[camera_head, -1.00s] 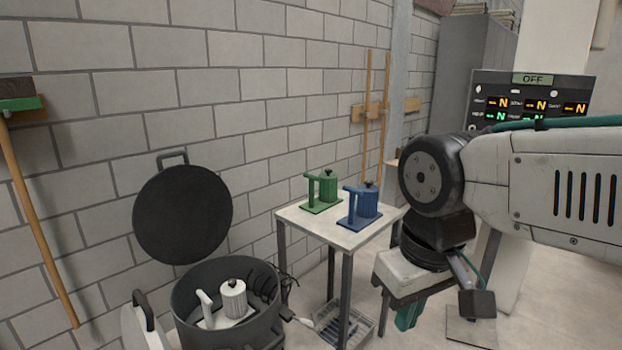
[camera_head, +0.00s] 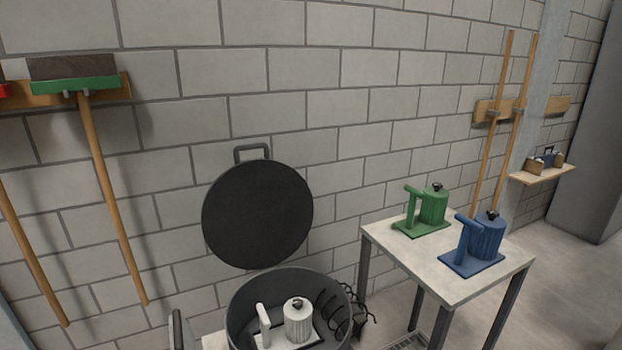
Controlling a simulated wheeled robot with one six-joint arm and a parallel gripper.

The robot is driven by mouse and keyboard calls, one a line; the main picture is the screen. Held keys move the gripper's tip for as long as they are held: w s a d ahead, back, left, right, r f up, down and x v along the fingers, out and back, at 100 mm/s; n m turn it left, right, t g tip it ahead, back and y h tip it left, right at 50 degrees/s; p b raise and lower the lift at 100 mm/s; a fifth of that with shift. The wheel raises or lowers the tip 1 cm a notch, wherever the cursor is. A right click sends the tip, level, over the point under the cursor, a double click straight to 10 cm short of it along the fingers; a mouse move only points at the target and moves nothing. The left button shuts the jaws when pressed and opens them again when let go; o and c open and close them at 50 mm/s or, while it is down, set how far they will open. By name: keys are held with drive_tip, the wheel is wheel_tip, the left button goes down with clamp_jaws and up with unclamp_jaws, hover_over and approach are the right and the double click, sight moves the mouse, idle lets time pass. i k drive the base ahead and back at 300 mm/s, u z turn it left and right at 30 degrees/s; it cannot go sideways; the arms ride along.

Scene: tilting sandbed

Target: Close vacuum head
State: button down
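The vacuum head looks to be the dark round drum (camera_head: 238,313) at the bottom centre, cut off by the lower edge. Its round black lid (camera_head: 258,214) stands raised and upright behind the drum, near the wall, with a handle (camera_head: 252,152) on its top edge. The drum is open. Inside it a white canister with an upright white handle (camera_head: 298,320) sits on a white plate. My gripper is not in this view.
A small table (camera_head: 451,284) stands right of the drum, bearing a green canister unit (camera_head: 432,207) and a blue one (camera_head: 485,240). Black coiled cable (camera_head: 357,320) lies between drum and table. A green-headed broom (camera_head: 75,84) hangs on the brick wall at left.

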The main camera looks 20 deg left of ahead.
sight(258, 213)
drive_tip(key=i, duration=0.9)
drive_tip(key=u, duration=2)
